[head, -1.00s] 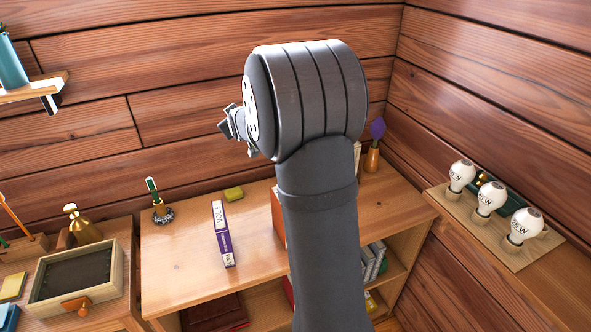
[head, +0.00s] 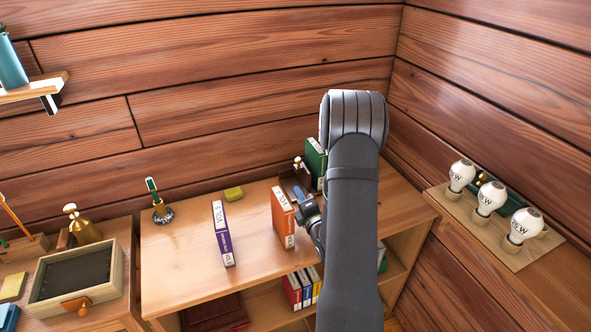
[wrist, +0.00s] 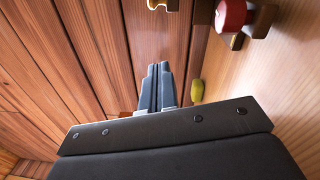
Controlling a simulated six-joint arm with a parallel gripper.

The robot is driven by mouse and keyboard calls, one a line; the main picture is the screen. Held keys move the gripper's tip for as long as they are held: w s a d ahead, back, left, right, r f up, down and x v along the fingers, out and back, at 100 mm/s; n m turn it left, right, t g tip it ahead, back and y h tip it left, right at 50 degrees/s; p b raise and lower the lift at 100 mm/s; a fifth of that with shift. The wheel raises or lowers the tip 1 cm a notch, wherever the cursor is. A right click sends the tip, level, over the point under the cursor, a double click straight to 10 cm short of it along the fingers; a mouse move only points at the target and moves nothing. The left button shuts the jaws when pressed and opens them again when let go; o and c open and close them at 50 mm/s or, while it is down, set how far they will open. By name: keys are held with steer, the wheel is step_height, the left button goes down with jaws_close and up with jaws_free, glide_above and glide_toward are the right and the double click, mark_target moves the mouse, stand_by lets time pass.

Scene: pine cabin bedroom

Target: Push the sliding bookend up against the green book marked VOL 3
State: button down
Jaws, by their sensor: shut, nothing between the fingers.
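The green book (head: 316,163) stands upright at the back right of the desk top in the head view, partly behind my arm; its label is too small to read. A dark brown bookend (head: 293,182) with a brass knob on top stands just left of the green book. My gripper (head: 304,203) is low over the desk, in front of the bookend and right of the orange book. Whether it touches the bookend is unclear. In the wrist view my gripper's fingers (wrist: 158,88) are together and empty.
An orange book (head: 282,217) and a purple book (head: 222,235) stand upright further left. A yellow block (head: 233,193) lies near the wall, and shows in the wrist view (wrist: 197,90). Several bulbs stand on a board (head: 479,226) at right.

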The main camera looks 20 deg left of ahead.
mark_target(308, 170)
steer(key=shift+w+a+r, duration=0.25)
steer(key=shift+w+a, duration=0.65)
steer(key=shift+w, duration=0.75)
steer(key=shift+w+a+r, duration=0.2)
steer(key=shift+w+a, duration=0.65)
steer(key=shift+w, duration=0.8)
steer(key=shift+w+a+r, duration=0.25)
steer(key=shift+w+a, duration=0.65)
steer(key=shift+w, duration=0.75)
steer(key=w+d, duration=0.3)
steer(key=shift+w+d, duration=0.1)
